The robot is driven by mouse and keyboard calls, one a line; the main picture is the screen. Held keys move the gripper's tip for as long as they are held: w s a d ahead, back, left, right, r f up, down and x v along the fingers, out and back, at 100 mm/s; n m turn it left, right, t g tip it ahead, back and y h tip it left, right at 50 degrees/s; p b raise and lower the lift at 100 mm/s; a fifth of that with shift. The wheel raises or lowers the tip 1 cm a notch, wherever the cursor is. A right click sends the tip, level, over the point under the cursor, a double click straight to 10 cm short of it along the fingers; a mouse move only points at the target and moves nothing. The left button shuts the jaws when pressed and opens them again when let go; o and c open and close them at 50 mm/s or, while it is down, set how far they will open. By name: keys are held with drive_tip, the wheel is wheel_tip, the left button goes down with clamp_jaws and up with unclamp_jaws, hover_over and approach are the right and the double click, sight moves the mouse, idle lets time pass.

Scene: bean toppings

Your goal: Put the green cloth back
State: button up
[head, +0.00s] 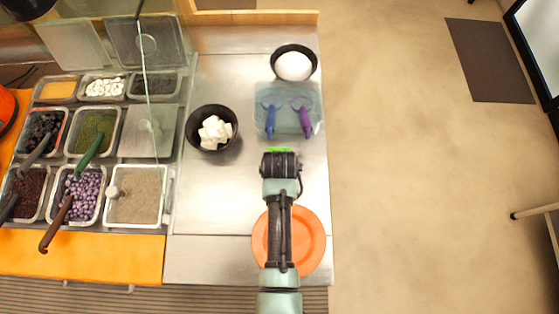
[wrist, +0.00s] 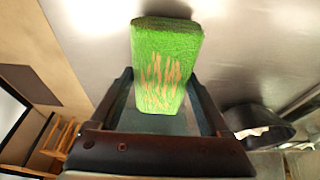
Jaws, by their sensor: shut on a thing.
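The green cloth (wrist: 166,60) is a thick folded block with pale orange streaks on its near face. My gripper (wrist: 160,88) is shut on it, with one finger at each side, and the cloth sticks out past the fingertips. In the head view only a thin green strip of the cloth (head: 278,149) shows just beyond my gripper (head: 280,157); the rest is hidden under the wrist. It is over the steel counter (head: 220,185), below the clear tray. I cannot tell whether the cloth touches the counter.
A clear tray (head: 288,92) with blue and purple utensils lies ahead. Black bowls hold white cubes (head: 200,145) and a white round thing (head: 294,66). An orange plate (head: 312,240) lies under my arm. Topping pans and a glass guard (head: 150,100) stand left. Floor lies right.

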drive_tip(key=shift+w+f, duration=0.1)
drive_tip(key=shift+f, duration=0.65)
drive_tip(key=shift+s+r, duration=0.2)
drive_tip(key=shift+r, duration=0.05)
drive_tip(key=shift+f, duration=0.1)
drive_tip(key=o, duration=1.3)
drive_tip(key=shift+f, duration=0.1)
drive_tip(key=shift+o, duration=0.2)
